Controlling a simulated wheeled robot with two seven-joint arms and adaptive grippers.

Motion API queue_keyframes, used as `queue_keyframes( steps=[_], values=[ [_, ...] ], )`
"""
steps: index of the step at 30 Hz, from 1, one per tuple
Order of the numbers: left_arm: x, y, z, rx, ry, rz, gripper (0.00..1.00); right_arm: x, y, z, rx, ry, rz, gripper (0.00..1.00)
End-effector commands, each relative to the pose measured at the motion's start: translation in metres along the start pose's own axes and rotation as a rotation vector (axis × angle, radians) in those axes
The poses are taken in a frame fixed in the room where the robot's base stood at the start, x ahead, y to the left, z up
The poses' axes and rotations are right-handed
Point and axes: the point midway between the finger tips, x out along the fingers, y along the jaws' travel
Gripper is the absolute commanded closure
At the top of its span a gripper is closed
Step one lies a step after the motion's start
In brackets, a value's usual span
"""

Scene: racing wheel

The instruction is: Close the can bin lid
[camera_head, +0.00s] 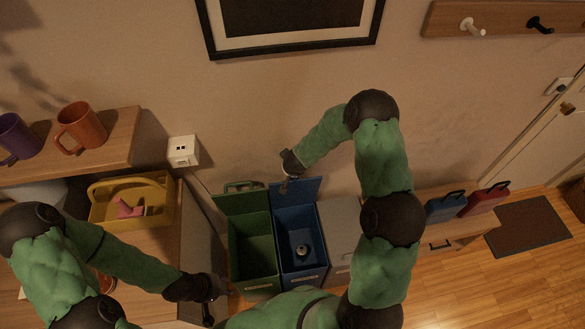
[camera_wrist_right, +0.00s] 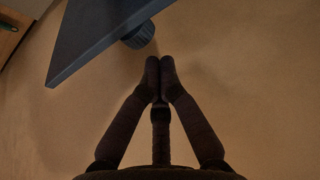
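The blue bin (camera_head: 301,238) stands between a green and a grey bin, with a round metallic object (camera_head: 302,250), perhaps a can, inside. Its lid (camera_head: 296,191) is open and raised against the wall side; the lid edge also shows as a dark slab (camera_wrist_right: 98,38) in the right wrist view. The bin labels are too small to read. My right gripper (camera_head: 286,184) is at the lid's upper left edge. In the right wrist view its fingertips (camera_wrist_right: 160,75) meet with nothing between them, close below the slab; contact is unclear. My left gripper (camera_head: 208,312) hangs left of the green bin, its fingers unclear.
The green bin (camera_head: 251,247) also has its lid (camera_head: 242,203) up. The grey bin (camera_head: 340,228) is partly behind my right arm. A wooden shelf unit with a yellow basket (camera_head: 160,207) stands left. Blue (camera_head: 445,208) and red (camera_head: 484,199) cases sit on a low bench at right.

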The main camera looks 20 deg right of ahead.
Motion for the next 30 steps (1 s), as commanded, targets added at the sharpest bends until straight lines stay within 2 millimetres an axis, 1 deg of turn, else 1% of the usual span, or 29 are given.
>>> queue_keyframes(
  steps=[1,3,6,9,23,26,30],
  values=[
    [0.003,-0.001,0.000,0.000,0.000,0.000,0.60,0.010,0.000,0.001,0.000,-0.001,0.000,1.00],
    [0.004,-0.002,0.000,0.000,0.000,0.000,0.60,0.018,0.000,0.001,-0.001,-0.001,-0.001,1.00],
    [0.006,-0.002,0.000,0.000,0.000,0.000,0.60,0.028,0.000,0.000,0.000,0.000,-0.001,1.00],
    [0.006,-0.002,0.000,0.000,0.000,0.000,0.60,0.033,0.000,0.000,0.000,0.000,-0.001,1.00],
    [0.007,-0.003,-0.001,0.000,0.001,0.000,0.60,0.035,0.000,0.000,-0.001,0.002,-0.001,1.00],
    [0.011,-0.004,-0.001,0.000,0.001,0.000,0.60,0.035,0.000,0.001,-0.001,0.008,-0.001,1.00],
    [0.021,-0.008,-0.001,0.000,0.001,0.000,0.60,0.035,0.000,0.005,-0.002,0.031,-0.001,1.00]
  ],
)
